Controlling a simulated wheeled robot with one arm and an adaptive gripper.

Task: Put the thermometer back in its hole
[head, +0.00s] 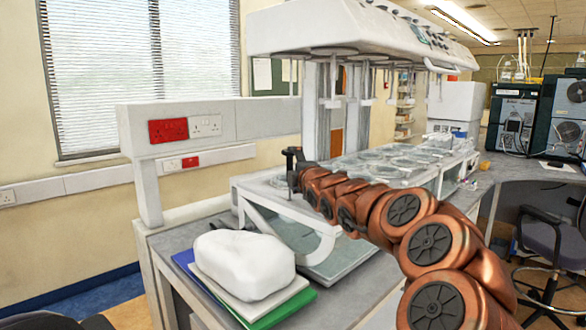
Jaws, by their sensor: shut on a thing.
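My gripper (291,178) is small and dark at the far end of my copper-coloured arm. It is at the left end of the white apparatus stand (238,193), by the clear-topped deck. It is shut on a thin thing, which I take to be the thermometer; its outline is too small and dark to make out against the gripper. The hole cannot be made out in this view. The deck (345,172) has several round clear openings, partly hidden behind my arm.
A white overhead unit (345,28) on posts hangs above the deck. A white lumpy bundle (243,264) lies on blue, white and green folders (275,310) at the front left. A wall rail with sockets (205,126) stands behind. A chair (548,232) is at right.

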